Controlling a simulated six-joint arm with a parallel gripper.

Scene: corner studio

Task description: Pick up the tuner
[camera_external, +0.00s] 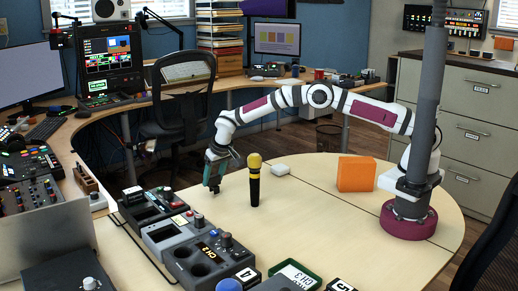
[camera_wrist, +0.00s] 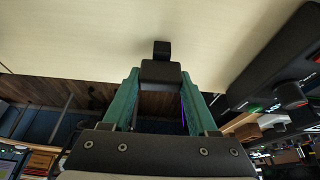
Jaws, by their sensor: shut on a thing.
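My gripper (camera_external: 214,185) reaches down over the left part of the light wooden table, left of the standing microphone. In the wrist view its two teal fingers (camera_wrist: 160,88) are shut on a small black tuner (camera_wrist: 161,73), a blocky body with a narrower black piece at its far end. The tuner sits between the fingertips, in front of the pale tabletop. In the external view it is only a small dark shape at the fingertips, and I cannot tell its gap to the table.
A yellow-topped black microphone (camera_external: 255,185) stands upright close to my gripper. Black-and-grey compartment units (camera_external: 163,236) line the table's left edge. A green tray (camera_external: 314,283) lies in front. The table's middle is clear.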

